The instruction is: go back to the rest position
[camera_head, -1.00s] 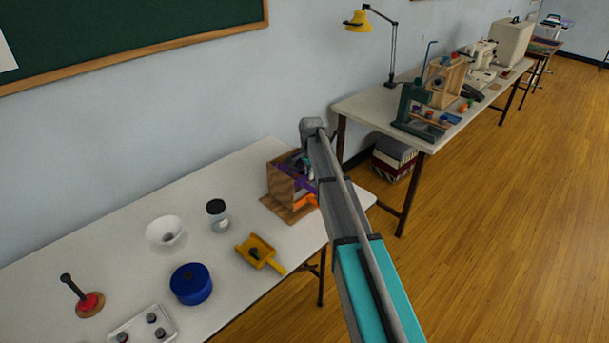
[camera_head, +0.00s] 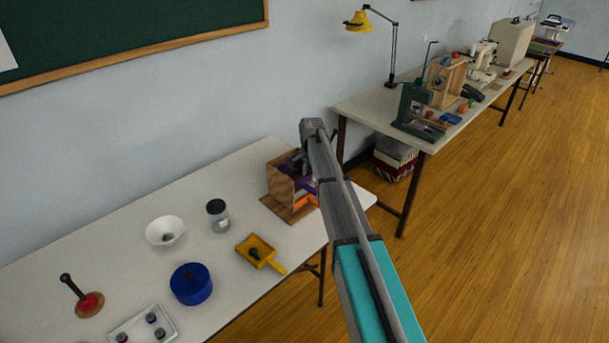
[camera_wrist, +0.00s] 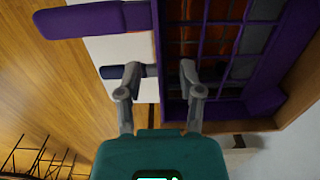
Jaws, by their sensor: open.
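My arm reaches across the near table to a wooden box (camera_head: 281,187) with purple and orange parts, at the table's right end. In the wrist view, my gripper (camera_wrist: 159,72) is open, its two grey fingers apart beside a purple gridded rack (camera_wrist: 244,68) set in a wooden frame. A purple wall of the rack shows between the fingertips; I cannot tell whether they touch it. A small blue piece (camera_wrist: 112,72) shows by the left finger. In the head view, the arm and box mostly hide the gripper.
On the near table (camera_head: 120,235) stand a white bowl (camera_head: 165,231), a lidded jar (camera_head: 218,216), a yellow scoop (camera_head: 256,250), a blue round tin (camera_head: 190,284), a red-based plunger-like tool (camera_head: 82,296) and a white tray (camera_head: 118,327). A second table (camera_head: 365,108) holds craft equipment. Floor at right is clear.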

